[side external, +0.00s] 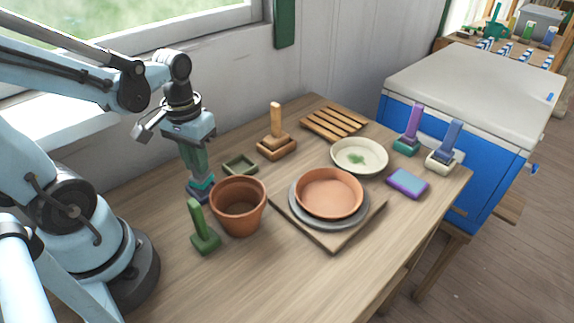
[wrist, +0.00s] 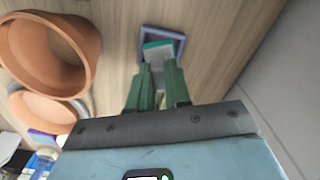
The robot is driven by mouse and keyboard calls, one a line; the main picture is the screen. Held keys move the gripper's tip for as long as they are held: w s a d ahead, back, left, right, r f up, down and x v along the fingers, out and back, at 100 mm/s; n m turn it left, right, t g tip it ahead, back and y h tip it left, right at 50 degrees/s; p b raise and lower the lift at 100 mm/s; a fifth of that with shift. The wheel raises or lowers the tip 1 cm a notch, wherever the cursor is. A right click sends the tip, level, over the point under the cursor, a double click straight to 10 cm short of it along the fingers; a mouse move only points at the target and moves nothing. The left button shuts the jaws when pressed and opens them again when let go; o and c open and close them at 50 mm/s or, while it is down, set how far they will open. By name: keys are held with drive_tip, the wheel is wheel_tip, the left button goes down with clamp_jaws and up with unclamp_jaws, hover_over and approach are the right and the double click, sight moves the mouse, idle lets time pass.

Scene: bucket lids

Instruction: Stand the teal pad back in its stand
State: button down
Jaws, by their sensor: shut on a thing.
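My gripper (side external: 202,172) points straight down at the back left of the table and is shut on the teal pad (side external: 205,183). The pad's lower part shows just below the fingers, over a slate-blue stand (side external: 198,194). In the wrist view the green fingers (wrist: 158,68) hold the teal pad (wrist: 158,45), whose end lies within the outline of the square stand (wrist: 147,31). The fingers hide part of the pad and the near side of the stand. I cannot tell whether the pad touches the stand's floor.
A terracotta pot (side external: 239,208) stands close right of the gripper, with a green upright piece (side external: 200,231) in front. A low green tray (side external: 240,164) lies behind the pot. A terracotta dish (side external: 330,192) sits further right.

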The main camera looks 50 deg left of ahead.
drive_tip(key=shift+f, duration=0.25)
drive_tip(key=shift+f, duration=0.35)
drive_tip(key=c, duration=1.1)
unclamp_jaws()
drive_tip(key=shift+o, duration=0.2)
drive_tip(key=shift+r, duration=0.15)
wheel_tip(320, 180, up, 13)
drive_tip(key=w+d+f+m+t, duration=0.4)
drive_tip(key=w+d+f+t, duration=0.1)
drive_tip(key=w+d+t, duration=0.1)
drive_tip(key=shift+d+t, duration=0.45)
drive_tip(key=shift+t, duration=0.15)
